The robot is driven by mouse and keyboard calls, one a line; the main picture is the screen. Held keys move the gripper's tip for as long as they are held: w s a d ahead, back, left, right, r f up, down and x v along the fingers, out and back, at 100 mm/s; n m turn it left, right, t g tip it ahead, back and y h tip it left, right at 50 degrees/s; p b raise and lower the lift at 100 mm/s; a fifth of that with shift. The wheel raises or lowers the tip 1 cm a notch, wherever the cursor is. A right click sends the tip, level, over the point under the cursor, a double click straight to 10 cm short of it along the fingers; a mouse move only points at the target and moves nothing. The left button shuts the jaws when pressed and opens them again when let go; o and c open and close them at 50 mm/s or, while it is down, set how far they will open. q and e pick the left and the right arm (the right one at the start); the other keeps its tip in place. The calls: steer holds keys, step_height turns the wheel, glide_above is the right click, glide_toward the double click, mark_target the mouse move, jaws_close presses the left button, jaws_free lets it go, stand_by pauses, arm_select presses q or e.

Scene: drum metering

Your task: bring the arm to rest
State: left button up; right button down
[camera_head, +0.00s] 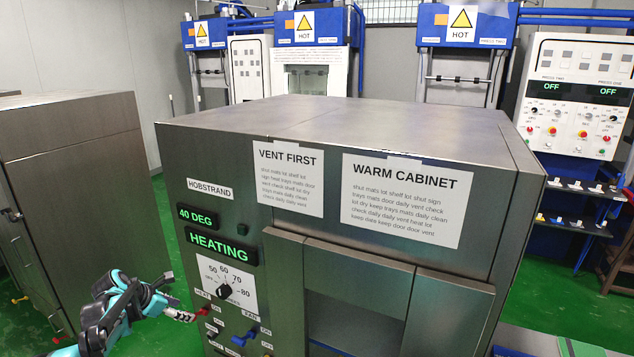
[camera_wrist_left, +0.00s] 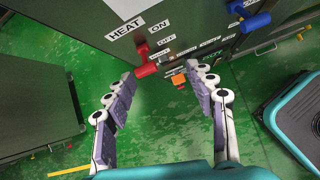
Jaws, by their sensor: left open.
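The warm cabinet (camera_head: 340,262) stands in the middle of the head view. Its display panel (camera_head: 222,247) reads 40 DEG and HEATING. My left gripper (camera_head: 186,316) is at the lower left of the cabinet front, by the HEAT label. In the left wrist view its two fingers (camera_wrist_left: 165,74) are spread apart with nothing gripped. The red HEAT lever (camera_wrist_left: 147,69) is close to the left fingertip; I cannot tell whether they touch. The lever also shows in the head view (camera_head: 204,309), beside the fingertips. My right gripper is not in view.
A blue FAN lever (camera_head: 245,338) is right of the HEAT lever, below the dial (camera_head: 224,291). A grey metal cabinet (camera_head: 75,200) stands at the left. The green floor (camera_head: 160,338) between the two cabinets is open.

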arm_select(q)
steer(key=s+d+r+m+y, duration=0.1)
steer(key=s+d+r+m, duration=0.3)
steer(key=s+d+m, duration=0.4)
steer(key=s+d+r+m, duration=0.4)
steer(key=s+d+m, duration=0.1)
steer(key=d, duration=0.4)
steer(key=s+d+f+m+y, duration=0.1)
steer(key=s+d+m, duration=0.3)
steer(key=s+m, duration=0.4)
steer(key=s+d+f+m, duration=0.3)
steer(key=s+d+m, duration=0.2)
steer(key=s+m, duration=0.3)
steer(key=shift+s+d+y, duration=0.2)
steer(key=shift+s+y, duration=0.2)
steer(key=shift+s, duration=0.85)
